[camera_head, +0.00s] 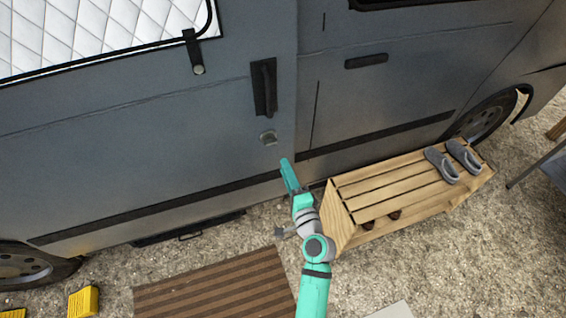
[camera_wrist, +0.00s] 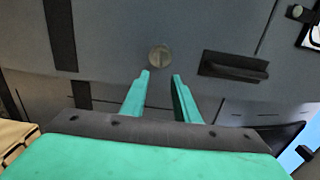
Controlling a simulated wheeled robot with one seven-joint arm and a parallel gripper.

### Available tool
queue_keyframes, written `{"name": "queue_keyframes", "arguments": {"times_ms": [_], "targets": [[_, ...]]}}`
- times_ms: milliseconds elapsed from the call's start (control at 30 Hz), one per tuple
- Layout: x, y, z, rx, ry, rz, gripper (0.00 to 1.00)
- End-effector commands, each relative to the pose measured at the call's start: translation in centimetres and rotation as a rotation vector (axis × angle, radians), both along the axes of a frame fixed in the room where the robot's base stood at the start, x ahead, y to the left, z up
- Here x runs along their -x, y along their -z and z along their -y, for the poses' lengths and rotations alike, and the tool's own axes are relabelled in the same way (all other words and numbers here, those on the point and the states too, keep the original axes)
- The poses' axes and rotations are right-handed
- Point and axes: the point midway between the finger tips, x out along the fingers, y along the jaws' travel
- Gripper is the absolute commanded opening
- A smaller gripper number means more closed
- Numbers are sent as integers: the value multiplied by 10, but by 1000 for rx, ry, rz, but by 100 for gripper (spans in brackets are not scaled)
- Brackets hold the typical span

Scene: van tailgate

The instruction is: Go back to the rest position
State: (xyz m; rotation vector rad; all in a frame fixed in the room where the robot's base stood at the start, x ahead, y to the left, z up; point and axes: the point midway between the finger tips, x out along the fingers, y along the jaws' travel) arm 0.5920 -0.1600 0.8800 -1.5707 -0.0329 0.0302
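My gripper (camera_head: 287,168) is at the end of my teal arm, raised in front of the grey van's side in the head view. In the wrist view my gripper (camera_wrist: 161,75) has its two teal fingers apart, with nothing between them. A round metal lock (camera_wrist: 159,56) on the van (camera_wrist: 115,30) lies just beyond the fingertips. The same lock shows in the head view (camera_head: 269,138), a little above and left of the fingertips. I cannot tell the exact distance between fingers and van.
A wooden slatted bench (camera_head: 385,185) stands right of my arm against the van, with grey slippers (camera_head: 441,165) on top. A black door handle (camera_head: 264,88) is above the lock. A striped mat (camera_head: 215,290) and yellow blocks (camera_head: 84,302) lie on the gravel at lower left.

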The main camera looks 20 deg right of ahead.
Motion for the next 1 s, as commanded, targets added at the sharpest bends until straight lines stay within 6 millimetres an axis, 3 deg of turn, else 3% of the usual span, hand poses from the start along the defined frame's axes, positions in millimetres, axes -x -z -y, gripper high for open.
{"name": "queue_keyframes", "arguments": {"times_ms": [700,867,1000], "targets": [[9,4,-2,13,3,-9,28],[35,32,-15,117,28,-66,28],[78,62,-32,284,53,-138,28]]}}
